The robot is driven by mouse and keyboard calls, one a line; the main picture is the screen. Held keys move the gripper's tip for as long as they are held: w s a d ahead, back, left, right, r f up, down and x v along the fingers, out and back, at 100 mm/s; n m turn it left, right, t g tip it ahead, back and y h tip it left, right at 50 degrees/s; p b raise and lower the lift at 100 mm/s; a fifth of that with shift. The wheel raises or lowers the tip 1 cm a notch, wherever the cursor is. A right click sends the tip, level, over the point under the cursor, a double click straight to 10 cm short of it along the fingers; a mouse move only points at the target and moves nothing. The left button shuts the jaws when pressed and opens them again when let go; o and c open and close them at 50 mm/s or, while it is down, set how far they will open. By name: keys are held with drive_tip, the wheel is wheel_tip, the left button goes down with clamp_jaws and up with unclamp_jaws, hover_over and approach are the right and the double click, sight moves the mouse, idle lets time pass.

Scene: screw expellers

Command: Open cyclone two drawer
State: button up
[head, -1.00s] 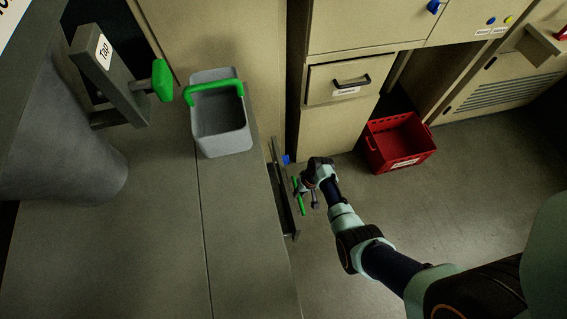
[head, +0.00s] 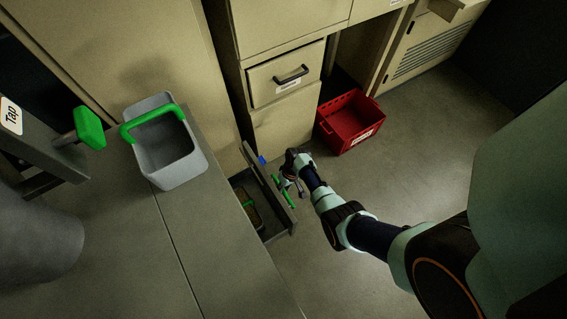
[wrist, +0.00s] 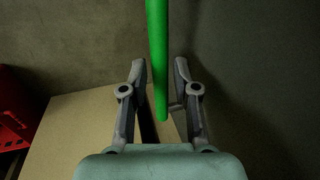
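A drawer (head: 276,202) with a green bar handle (head: 284,192) stands pulled out from under the grey counter in the head view. Its inside and some contents show behind the front panel; no label reading cyclone two is legible. My gripper (head: 292,182) is at the handle, on the outer side of the drawer front. In the wrist view the green handle (wrist: 157,45) runs between the two fingers of my gripper (wrist: 160,70). The fingers are apart, with a gap visible on each side of the bar.
A grey bin (head: 181,163) with a green handle stands on the counter (head: 215,235). A beige cabinet (head: 285,130) with a black-handled drawer (head: 292,75) is behind. A red crate (head: 350,122) sits on the floor. Open floor (head: 415,150) lies to the right.

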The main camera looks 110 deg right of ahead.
drive_tip(key=shift+o, duration=0.5)
drive_tip(key=v, duration=1.2)
